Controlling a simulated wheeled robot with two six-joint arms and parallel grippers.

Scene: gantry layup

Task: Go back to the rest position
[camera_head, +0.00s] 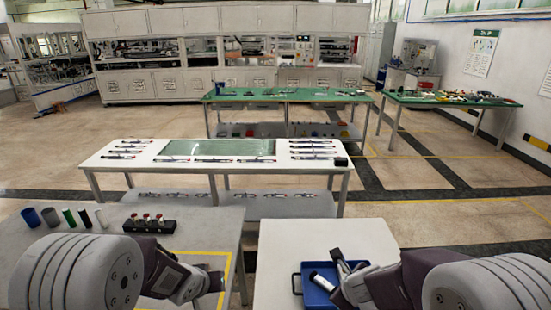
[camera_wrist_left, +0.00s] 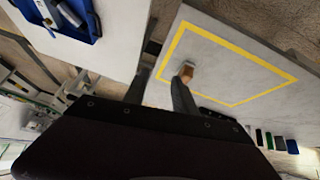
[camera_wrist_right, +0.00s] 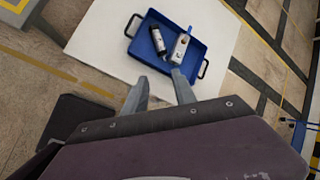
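My left gripper (camera_wrist_left: 164,85) has its two fingers apart in the left wrist view. It is above the left table, over the yellow-outlined area (camera_wrist_left: 262,94). A small brownish thing (camera_wrist_left: 187,71) shows by one fingertip; I cannot tell whether it touches. My right gripper (camera_wrist_right: 160,85) also has its fingers apart, with nothing between them. It is near the blue tray (camera_wrist_right: 198,74) on the right table. The tray holds a black-and-white cylinder (camera_wrist_right: 164,67) and a whitish bottle-like item (camera_wrist_right: 180,46). In the head view the right arm partly hides the tray (camera_head: 296,285).
Several coloured cylinders (camera_head: 69,217) and a black holder (camera_head: 150,225) stand on the left table. A gap separates the left table from the right table (camera_head: 320,235). Beyond them is a white table (camera_head: 220,181) with tools and a green mat (camera_head: 240,148).

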